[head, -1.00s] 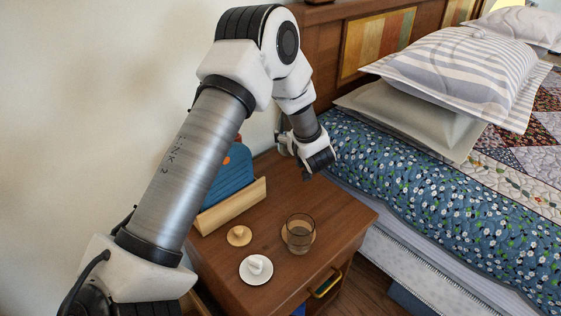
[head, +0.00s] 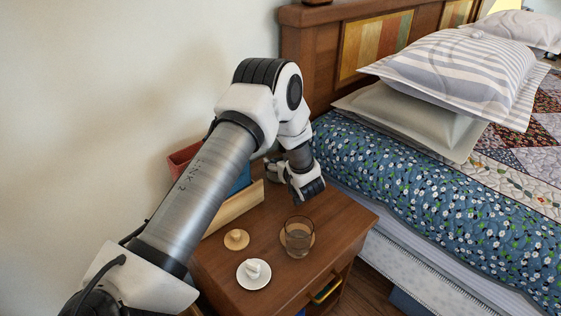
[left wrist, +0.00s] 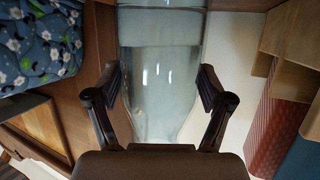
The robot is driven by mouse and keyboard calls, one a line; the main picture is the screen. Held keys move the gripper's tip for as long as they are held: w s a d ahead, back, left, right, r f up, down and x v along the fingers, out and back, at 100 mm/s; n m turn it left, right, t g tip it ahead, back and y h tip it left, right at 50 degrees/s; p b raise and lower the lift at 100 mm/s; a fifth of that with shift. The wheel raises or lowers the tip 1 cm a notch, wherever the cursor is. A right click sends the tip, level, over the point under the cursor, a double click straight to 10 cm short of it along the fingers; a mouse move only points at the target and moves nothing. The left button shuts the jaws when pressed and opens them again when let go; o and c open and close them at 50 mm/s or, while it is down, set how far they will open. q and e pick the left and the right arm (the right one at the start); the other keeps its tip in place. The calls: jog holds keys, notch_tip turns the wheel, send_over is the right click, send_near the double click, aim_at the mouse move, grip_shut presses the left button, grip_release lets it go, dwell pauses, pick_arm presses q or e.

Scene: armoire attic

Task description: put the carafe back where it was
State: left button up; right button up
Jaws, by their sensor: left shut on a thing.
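The carafe (left wrist: 160,75) is clear glass with water in it. In the left wrist view it stands large between the two fingers of my left gripper (left wrist: 160,100), which is shut on it. In the head view my left gripper (head: 303,190) is over the back part of the nightstand (head: 337,222), and the carafe is hidden behind the gripper and arm. I cannot tell whether the carafe touches the nightstand top. My right gripper is not in view.
A drinking glass (head: 298,238) stands on a round coaster at the front. Left of it are a round wooden piece (head: 236,239) and a white saucer (head: 254,281) with a small white object. A wooden holder (head: 232,208) stands beside my arm. The bed (head: 400,190) is close at right.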

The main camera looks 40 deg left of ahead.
pick_arm(q)
jog(key=shift+f, duration=0.1)
jog(key=o, duration=1.7)
jog(key=shift+s+d+r, duration=0.1)
jog(key=shift+d+r, duration=0.1)
jog(key=shift+r, duration=0.05)
jog(key=p+v, duration=0.1)
jog(key=v, duration=1)
jog(key=shift+s+d+p, duration=0.2)
jog(key=shift+p, duration=0.1)
jog(key=shift+r, duration=0.1)
